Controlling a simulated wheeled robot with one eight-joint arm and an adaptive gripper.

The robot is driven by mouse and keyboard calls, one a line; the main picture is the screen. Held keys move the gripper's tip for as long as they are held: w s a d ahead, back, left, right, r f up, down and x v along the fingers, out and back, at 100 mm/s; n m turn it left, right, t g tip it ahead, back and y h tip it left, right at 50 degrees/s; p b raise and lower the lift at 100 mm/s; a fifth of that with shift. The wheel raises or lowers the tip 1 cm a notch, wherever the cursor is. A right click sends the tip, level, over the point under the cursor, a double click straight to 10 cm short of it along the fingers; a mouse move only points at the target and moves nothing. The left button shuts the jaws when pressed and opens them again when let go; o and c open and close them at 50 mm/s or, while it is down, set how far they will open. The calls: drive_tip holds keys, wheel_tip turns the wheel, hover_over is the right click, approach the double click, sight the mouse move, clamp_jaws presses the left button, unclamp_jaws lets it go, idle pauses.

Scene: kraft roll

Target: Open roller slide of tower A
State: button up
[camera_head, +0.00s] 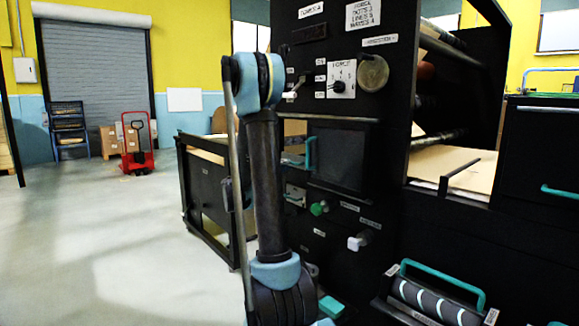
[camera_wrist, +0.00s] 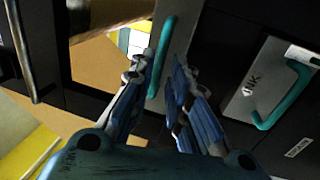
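The black press tower (camera_head: 345,110) stands at the middle of the head view, with a label at its top too small to read surely. A teal handle (camera_head: 310,152) shows at the edge of its dark panel. In the wrist view my gripper (camera_wrist: 160,68) is open, its two fingers apart. A teal bar handle (camera_wrist: 166,45) on a grey plate shows in the gap between the fingertips; I cannot tell whether they touch it. Which handle belongs to the roller slide is not readable.
A second grey plate marked INK, with its own teal handle (camera_wrist: 284,95), is at the right of the wrist view. A roller unit (camera_head: 430,298) with a teal handle sits low at right. A red pallet truck (camera_head: 138,158) stands far left; the floor there is mostly clear.

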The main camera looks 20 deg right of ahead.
drive_tip(key=shift+x, duration=2.15)
clamp_jaws()
